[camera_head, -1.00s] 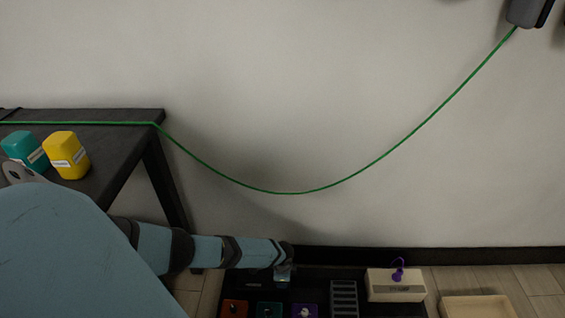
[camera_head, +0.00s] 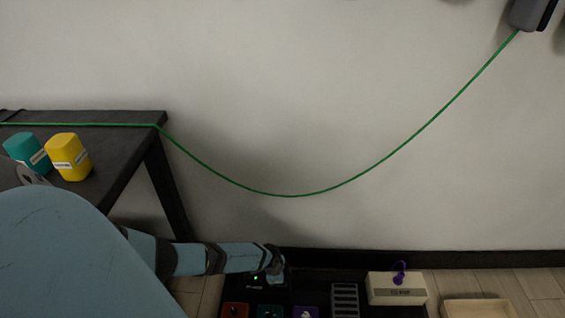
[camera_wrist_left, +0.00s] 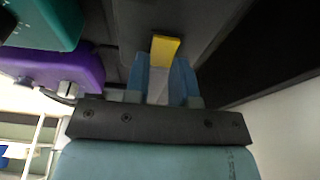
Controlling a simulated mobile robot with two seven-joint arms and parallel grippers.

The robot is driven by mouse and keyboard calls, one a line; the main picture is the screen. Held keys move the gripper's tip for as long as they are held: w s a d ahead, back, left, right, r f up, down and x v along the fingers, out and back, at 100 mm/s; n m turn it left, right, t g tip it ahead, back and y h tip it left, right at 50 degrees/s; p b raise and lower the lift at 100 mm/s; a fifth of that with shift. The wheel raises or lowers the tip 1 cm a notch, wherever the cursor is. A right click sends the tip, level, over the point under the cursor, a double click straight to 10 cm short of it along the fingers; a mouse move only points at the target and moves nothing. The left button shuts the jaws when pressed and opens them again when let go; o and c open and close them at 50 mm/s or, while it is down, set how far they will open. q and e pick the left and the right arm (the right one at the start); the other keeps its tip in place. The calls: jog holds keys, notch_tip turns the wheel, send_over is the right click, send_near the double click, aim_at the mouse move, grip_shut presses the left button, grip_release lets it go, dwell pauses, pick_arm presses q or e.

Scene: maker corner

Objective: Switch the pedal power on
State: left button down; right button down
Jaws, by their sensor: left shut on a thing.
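A black pedal board (camera_head: 385,311) lies on the floor at the bottom of the head view. A dark power unit (camera_head: 253,283) with a lit green light and a small label sits at its upper left. My left gripper (camera_head: 276,268) is low beside this unit, and its fingertips are hard to make out there. In the left wrist view, my left gripper (camera_wrist_left: 166,78) has its blue fingers shut on a small yellow switch piece (camera_wrist_left: 165,48) against a dark grey housing (camera_wrist_left: 205,20). My right gripper is not in view.
Orange (camera_head: 235,310), teal (camera_head: 269,312) and purple (camera_head: 305,312) pedals sit along the board's front. A grey slotted block (camera_head: 345,298) and a white box (camera_head: 396,290) stand to the right. A green cable (camera_head: 290,195) hangs along the wall from the dark table (camera_head: 120,118).

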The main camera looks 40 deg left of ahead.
pick_arm(q)
jog(key=c, duration=1)
grip_release()
jog(key=shift+o, duration=0.2)
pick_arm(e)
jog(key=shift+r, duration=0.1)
